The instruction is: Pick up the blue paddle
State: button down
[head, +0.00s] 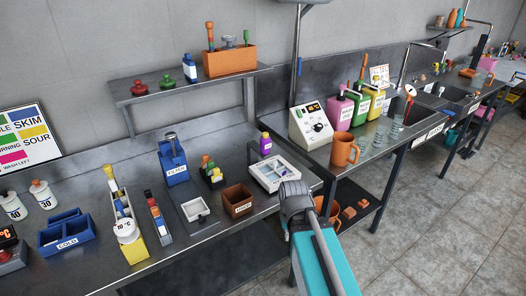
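I cannot pick out a blue paddle with certainty. A narrow holder (159,222) on the left bench carries slim upright pieces with red and blue on them, too small to tell apart. A blue caddy marked FILTER (174,168) stands behind it, with a grey-topped item in it. A blue tray marked COLD (67,236) sits at the left. No gripper fingers show.
A yellow rack (137,249), a brown box (238,200), a white tray (273,173) and a purple bottle (265,144) crowd the bench. An orange mug (344,150) and glasses stand on the right bench. A wall shelf (185,86) overhangs the back. Open tiled floor (430,230) lies right.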

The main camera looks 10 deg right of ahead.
aim_at(119, 206)
jog(key=u, duration=1.3)
